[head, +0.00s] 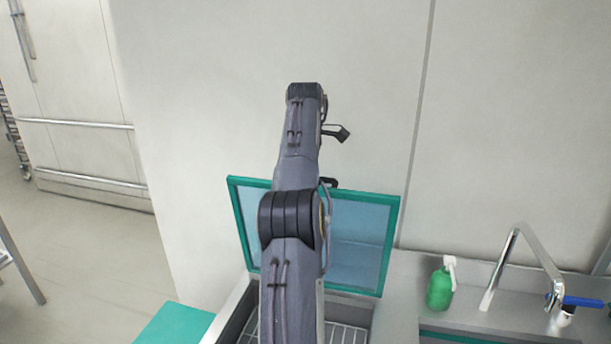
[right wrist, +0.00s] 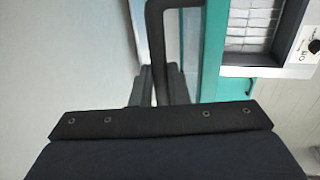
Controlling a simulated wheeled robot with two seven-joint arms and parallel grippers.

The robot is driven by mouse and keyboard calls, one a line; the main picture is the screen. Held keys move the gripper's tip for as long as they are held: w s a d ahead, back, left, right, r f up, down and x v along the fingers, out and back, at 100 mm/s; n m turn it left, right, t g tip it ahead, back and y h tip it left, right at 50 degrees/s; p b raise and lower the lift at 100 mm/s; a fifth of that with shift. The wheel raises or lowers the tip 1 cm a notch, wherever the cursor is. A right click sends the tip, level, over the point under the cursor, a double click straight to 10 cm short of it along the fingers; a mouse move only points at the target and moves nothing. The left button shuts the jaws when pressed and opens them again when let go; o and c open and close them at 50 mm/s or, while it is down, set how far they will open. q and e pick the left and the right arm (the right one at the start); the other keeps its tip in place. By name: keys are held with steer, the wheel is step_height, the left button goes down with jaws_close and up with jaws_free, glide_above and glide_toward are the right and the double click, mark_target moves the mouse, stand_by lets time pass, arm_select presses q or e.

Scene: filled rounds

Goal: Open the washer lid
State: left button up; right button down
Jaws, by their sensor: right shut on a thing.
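The washer lid (head: 393,235) has a green frame around a see-through bluish panel. In the head view it stands raised and steep in front of the wall, above the open washer. My right arm reaches up across the middle of the lid and hides part of it; its gripper is hidden behind the arm there. In the right wrist view my right gripper (right wrist: 161,86) is shut on the dark lid handle (right wrist: 153,28). The green lid frame (right wrist: 213,50) runs close beside the handle. My left gripper is in neither view.
The washer's metal rim (head: 232,312) and wire rack (head: 349,334) show below the lid. At right, a green pump bottle (head: 440,288) and a tap (head: 520,250) stand by a sink. A control knob (right wrist: 314,46) shows in the wrist view. Open floor lies left.

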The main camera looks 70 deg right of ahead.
steer(key=shift+f, duration=0.45)
steer(key=c, duration=1.8)
jaws_free()
steer(key=o, duration=0.4)
steer(key=shift+d, duration=0.4)
steer(key=shift+a+r, duration=0.2)
steer(key=shift+a, duration=0.05)
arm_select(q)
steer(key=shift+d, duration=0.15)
arm_select(e)
steer(key=shift+d, duration=0.1)
